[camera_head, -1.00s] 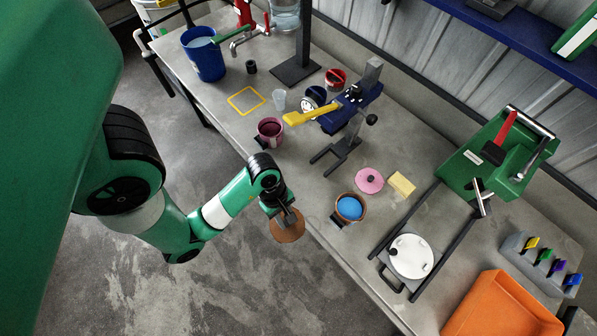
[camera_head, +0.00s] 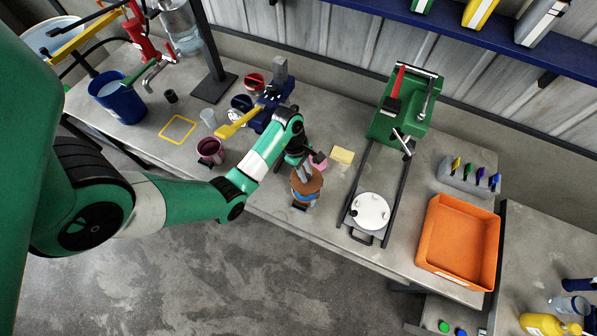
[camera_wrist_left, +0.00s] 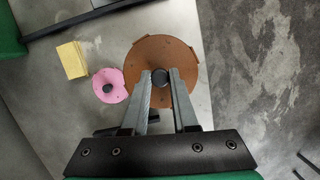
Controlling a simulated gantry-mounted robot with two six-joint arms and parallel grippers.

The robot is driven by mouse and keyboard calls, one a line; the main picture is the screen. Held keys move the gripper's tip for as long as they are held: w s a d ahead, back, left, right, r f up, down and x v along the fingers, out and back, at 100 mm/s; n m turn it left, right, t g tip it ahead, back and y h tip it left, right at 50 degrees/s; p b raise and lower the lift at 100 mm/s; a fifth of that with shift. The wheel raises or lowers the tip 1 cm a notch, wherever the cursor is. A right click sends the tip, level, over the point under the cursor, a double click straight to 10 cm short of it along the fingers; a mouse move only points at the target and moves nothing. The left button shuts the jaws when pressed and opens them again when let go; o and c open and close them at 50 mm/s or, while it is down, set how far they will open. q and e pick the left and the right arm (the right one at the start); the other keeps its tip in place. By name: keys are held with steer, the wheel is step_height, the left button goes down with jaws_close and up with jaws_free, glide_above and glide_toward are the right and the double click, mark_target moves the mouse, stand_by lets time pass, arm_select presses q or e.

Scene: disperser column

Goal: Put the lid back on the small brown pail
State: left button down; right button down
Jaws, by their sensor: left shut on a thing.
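My left gripper (camera_head: 304,173) is shut on the dark knob of the brown lid (camera_head: 310,184). In the left wrist view the fingertips (camera_wrist_left: 161,77) pinch this knob, and the round brown lid (camera_wrist_left: 165,52) spreads out beyond them. The small brown pail (camera_head: 302,205) stands on the bench right under the lid in the head view. A strip of its blue contents shows below the lid's near edge, so the lid is above the rim and does not fully cover it in that view. The lid hides most of the pail in the wrist view. My right gripper is out of view.
The pink lid (camera_head: 319,162) and the yellow sponge (camera_head: 342,156) lie close behind the pail. A maroon pail (camera_head: 211,150) and a blue press with a yellow lever (camera_head: 237,123) stand left. A white round lid (camera_head: 370,211) and an orange tray (camera_head: 430,245) are right.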

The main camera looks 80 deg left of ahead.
arm_select(q)
steer(key=shift+f, duration=0.2)
step_height(320, 180, down, 6)
steer(key=b, duration=0.6)
steer(key=shift+b, duration=0.3)
steer(key=shift+f, duration=0.2)
stand_by(1.2)
steer(key=shift+c, duration=0.6)
jaws_free()
step_height(320, 180, up, 7)
steer(key=p, duration=0.7)
stand_by(0.3)
